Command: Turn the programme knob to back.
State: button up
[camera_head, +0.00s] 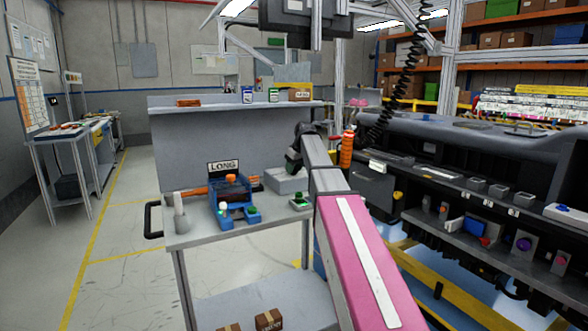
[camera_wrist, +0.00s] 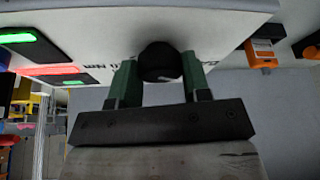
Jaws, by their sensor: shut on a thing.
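The programme knob is a dark round knob (camera_wrist: 160,58) on a pale panel (camera_wrist: 110,22) in the wrist view. My gripper (camera_wrist: 158,72) has its two green fingers on either side of the knob and is shut on it. Part of the printing on the panel is hidden behind the fingers and knob; "Nm" can be read. The knob's pointer and setting cannot be made out. In the head view my gripper (camera_head: 294,160) is small and dark beyond my pink arm, above the bench; the knob cannot be picked out there.
A lit green strip (camera_wrist: 30,37) and a red strip (camera_wrist: 48,70) are at the left of the wrist view; an orange part (camera_wrist: 262,52) is at the right. In the head view, a blue tray (camera_head: 231,213) and a "LONG" sign (camera_head: 223,167) stand on the grey bench (camera_head: 185,236).

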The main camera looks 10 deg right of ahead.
dwell(0.3)
jog(key=o, duration=0.9)
jog(key=v, duration=1)
jog(key=shift+r, duration=0.4)
jog(key=shift+s, duration=0.15)
